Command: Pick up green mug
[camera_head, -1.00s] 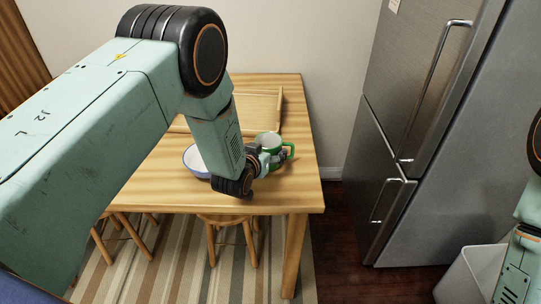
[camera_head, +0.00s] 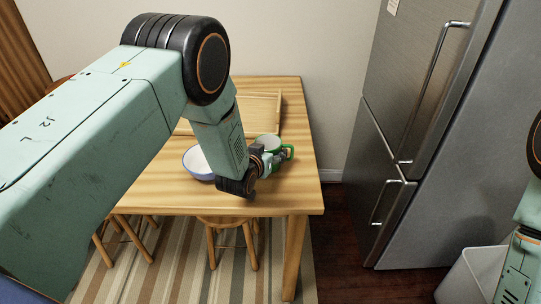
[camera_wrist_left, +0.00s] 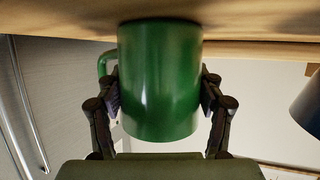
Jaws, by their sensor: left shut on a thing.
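The green mug (camera_head: 270,141) is on the wooden table in the head view, partly hidden behind my left gripper (camera_head: 272,158). Its handle points right. In the left wrist view the green mug (camera_wrist_left: 160,85) fills the middle, with its handle on the left. My left gripper (camera_wrist_left: 160,100) has a finger on each side of the mug and is shut on it. The wrist view appears upside down, and the mug's end reaches the tabletop edge; I cannot tell whether it touches the table. My right gripper is out of view.
A white and blue bowl (camera_head: 197,163) stands just left of my left gripper on the table (camera_head: 170,195). A wooden tray (camera_head: 262,108) lies behind the mug. A steel fridge (camera_head: 420,130) stands to the right. A stool (camera_head: 228,222) is under the table's front.

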